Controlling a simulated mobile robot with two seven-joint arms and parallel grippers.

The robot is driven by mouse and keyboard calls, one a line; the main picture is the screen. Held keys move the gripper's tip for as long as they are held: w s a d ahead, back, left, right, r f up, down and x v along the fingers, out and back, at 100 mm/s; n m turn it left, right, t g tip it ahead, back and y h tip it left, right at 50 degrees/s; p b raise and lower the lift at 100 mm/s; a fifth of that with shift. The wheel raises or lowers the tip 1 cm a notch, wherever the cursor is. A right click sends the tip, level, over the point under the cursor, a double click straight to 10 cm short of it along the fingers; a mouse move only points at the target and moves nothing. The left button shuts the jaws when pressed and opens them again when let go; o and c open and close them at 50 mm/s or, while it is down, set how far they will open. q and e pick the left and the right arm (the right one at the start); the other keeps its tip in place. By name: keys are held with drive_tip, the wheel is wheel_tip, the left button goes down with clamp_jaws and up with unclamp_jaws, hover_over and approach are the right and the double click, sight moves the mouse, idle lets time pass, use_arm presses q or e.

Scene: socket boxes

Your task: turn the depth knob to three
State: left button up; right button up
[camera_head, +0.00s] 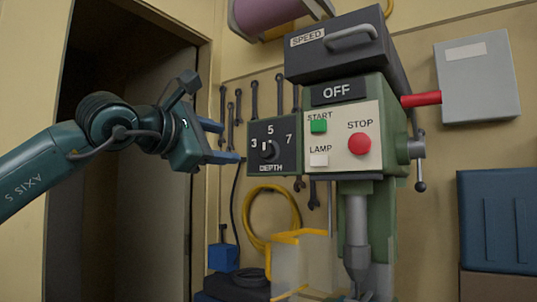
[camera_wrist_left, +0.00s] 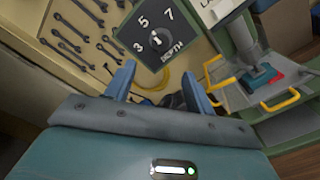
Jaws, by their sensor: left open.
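The depth knob (camera_head: 268,150) is a dark round knob on a black panel (camera_head: 258,165) lettered DEPTH, with 3, 5 and 7 around it. Its pale mark points upward, seemingly between 3 and 5; the exact angle is too small to tell. The knob also shows in the left wrist view (camera_wrist_left: 158,41), beyond my fingertips. My left gripper (camera_head: 226,141) is open and empty, just left of the panel, its blue fingers pointing towards it. Both fingers also show in the wrist view (camera_wrist_left: 158,73), apart from the knob. My right gripper is not in view.
Right of the panel are a green START button (camera_head: 319,127), a red STOP button (camera_head: 359,144) and a red lever (camera_head: 421,99). Wrenches (camera_head: 254,98) hang behind. A yellow-edged guard (camera_head: 299,238) stands below. A doorway lies behind my left arm.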

sight(264, 151)
use_arm(q)
drive_tip(key=p+x, duration=0.5)
drive_tip(key=x, duration=0.6)
drive_tip(key=shift+w+d+r+p, duration=0.1)
drive_tip(key=shift+d+r+p, duration=0.1)
drive_tip(key=shift+p, duration=0.1)
drive_tip(key=shift+w+d+f, duration=0.15)
drive_tip(key=shift+w+d, duration=0.15)
drive_tip(key=shift+w, duration=0.15)
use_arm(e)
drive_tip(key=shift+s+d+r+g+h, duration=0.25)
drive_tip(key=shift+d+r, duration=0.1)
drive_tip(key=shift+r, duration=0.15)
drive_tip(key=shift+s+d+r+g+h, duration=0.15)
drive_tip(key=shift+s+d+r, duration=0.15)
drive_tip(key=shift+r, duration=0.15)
use_arm(q)
drive_tip(key=shift+c, duration=0.4)
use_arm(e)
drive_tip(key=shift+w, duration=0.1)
use_arm(q)
drive_tip(key=shift+f, duration=0.1)
drive_tip(key=c, duration=0.9)
